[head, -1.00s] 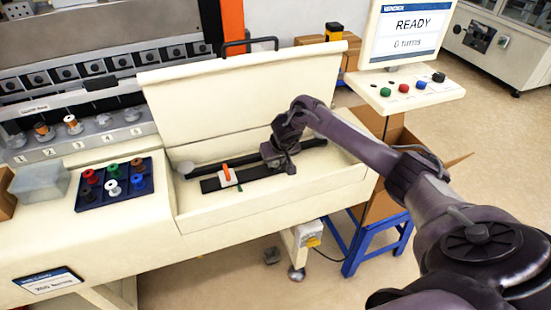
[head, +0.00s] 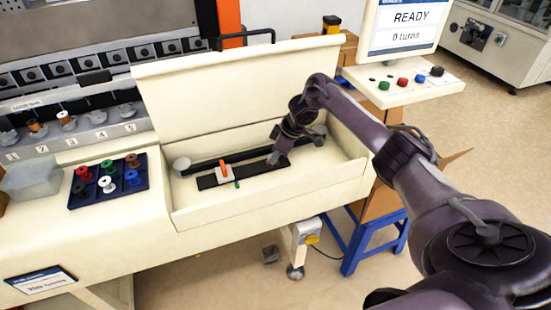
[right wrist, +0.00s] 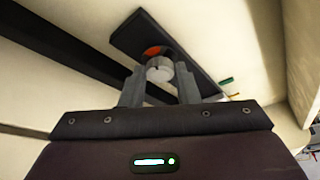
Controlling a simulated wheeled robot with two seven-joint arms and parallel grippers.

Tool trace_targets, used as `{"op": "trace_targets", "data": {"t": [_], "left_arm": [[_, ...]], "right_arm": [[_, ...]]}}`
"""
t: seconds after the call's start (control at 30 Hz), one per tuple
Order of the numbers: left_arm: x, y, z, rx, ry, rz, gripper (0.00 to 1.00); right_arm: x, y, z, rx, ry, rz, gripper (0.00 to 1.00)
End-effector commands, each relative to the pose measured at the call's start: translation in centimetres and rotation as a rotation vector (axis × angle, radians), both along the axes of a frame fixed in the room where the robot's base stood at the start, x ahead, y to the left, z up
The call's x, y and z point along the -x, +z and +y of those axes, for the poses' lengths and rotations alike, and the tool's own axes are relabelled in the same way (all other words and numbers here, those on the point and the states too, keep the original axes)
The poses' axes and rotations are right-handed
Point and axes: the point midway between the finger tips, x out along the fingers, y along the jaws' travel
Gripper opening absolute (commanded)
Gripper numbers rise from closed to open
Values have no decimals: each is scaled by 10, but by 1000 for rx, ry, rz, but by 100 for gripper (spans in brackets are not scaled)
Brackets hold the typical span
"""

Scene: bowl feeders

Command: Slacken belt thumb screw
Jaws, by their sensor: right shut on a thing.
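My right gripper (head: 277,159) reaches down into the open cream housing, at the right end of a dark flat plate (head: 208,181). In the right wrist view my right gripper (right wrist: 160,74) has its two grey fingers on either side of a round grey knob (right wrist: 159,66), which looks like the thumb screw, and is shut on it. An orange piece shows just behind the knob. In the head view the fingers hide the screw. A white block (head: 226,174) with an orange lever (head: 223,167) and a green tip sits on the plate. My left gripper is out of view.
The housing's front wall (head: 270,197) and raised lid (head: 205,95) enclose the plate. A long dark bar (head: 215,161) runs behind it. A blue tray (head: 84,200) of coloured spools stands left. A screen reading READY (head: 402,22) stands above a button panel (head: 400,93).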

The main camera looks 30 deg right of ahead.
Motion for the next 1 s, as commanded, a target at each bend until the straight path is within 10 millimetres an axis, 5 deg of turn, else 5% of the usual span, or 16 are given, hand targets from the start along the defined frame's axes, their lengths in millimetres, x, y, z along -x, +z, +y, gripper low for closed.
{"op": "trace_targets", "data": {"t": [0.4,1.0], "left_arm": [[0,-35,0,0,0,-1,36],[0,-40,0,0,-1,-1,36]], "right_arm": [[-4,-1,-3,1,255,-3,6],[-4,1,-4,3,322,-2,6]]}}
